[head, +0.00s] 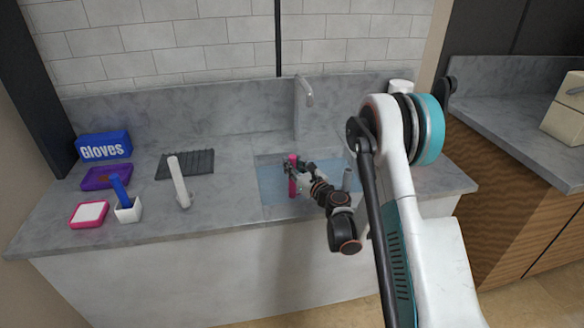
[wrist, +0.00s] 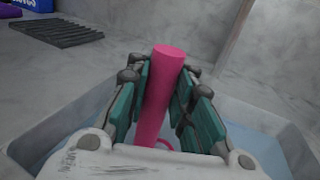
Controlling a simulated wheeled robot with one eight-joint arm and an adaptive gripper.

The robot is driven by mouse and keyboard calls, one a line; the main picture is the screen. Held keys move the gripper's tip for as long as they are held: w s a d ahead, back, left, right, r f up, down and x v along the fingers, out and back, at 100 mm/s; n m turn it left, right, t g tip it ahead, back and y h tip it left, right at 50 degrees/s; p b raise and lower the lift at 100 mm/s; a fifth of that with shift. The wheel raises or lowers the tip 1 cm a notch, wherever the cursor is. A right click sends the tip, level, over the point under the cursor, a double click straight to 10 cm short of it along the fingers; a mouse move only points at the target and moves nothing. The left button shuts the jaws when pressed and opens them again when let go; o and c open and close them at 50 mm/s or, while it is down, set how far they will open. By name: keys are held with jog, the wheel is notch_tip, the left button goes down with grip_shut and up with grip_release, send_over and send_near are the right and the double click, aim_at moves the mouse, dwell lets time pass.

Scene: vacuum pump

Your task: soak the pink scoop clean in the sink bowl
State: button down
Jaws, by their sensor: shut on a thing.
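The pink scoop (head: 292,176) stands roughly upright in the sink bowl (head: 270,197), its handle up. My gripper (head: 292,170) is over the bowl and shut on the scoop's handle. In the wrist view the pink handle (wrist: 162,95) rises between the two teal finger pads of my gripper (wrist: 162,100). The scoop's lower end is mostly hidden behind the gripper; a curved pink bit shows low down in the wrist view. The bowl holds bluish water, and I cannot tell how deep the scoop sits in it.
A tall grey faucet (head: 303,100) stands behind the bowl.

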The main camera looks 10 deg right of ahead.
jog(key=shift+r+p, duration=2.85)
jog(key=shift+r, duration=3.25)
